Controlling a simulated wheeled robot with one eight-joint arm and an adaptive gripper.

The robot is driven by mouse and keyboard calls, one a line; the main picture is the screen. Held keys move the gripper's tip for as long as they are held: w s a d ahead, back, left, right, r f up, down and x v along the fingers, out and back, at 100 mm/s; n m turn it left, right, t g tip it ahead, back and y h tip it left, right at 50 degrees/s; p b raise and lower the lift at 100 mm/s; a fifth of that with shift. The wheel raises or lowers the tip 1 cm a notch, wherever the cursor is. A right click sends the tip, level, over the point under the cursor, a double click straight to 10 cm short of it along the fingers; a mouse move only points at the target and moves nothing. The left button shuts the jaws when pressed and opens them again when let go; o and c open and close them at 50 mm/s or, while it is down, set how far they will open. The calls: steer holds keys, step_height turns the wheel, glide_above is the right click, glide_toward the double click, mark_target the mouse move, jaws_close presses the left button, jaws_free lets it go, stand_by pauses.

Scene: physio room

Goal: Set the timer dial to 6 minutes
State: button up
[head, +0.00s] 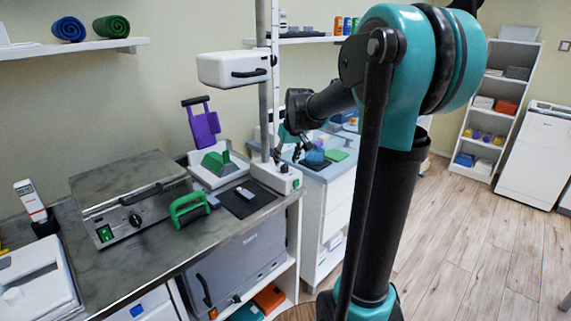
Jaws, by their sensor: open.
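A grey metal appliance (130,190) with a hinged lid and a long dark handle stands on the bench at the left. Its front carries a small round black dial (135,220) and, left of it, a lit green switch (105,233). The dial's scale and pointer setting are too small to read. My gripper (284,154) is open, pointing down near the white post base at the bench's far right end. It is well to the right of the dial and apart from it. Its fingers are small and partly lost against the dark parts behind.
A green-handled tool (188,208) lies just right of the appliance, near the bench's front edge. A white head unit (235,69) hangs on a vertical post (263,110). A purple device (204,125) stands behind. A white thermometer-like device (32,203) stands left.

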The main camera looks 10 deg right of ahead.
steer(key=v, duration=0.9)
steer(key=shift+s, duration=0.15)
steer(key=s+d+f+m+h, duration=0.1)
steer(key=s+d+f+m, duration=0.1)
steer(key=s+f, duration=2.2)
steer(key=shift+s+d+f+m, duration=0.3)
steer(key=shift+s+d+f, duration=0.05)
steer(key=shift+s+d, duration=0.15)
steer(key=shift+a, duration=0.1)
steer(key=shift+c, duration=0.2)
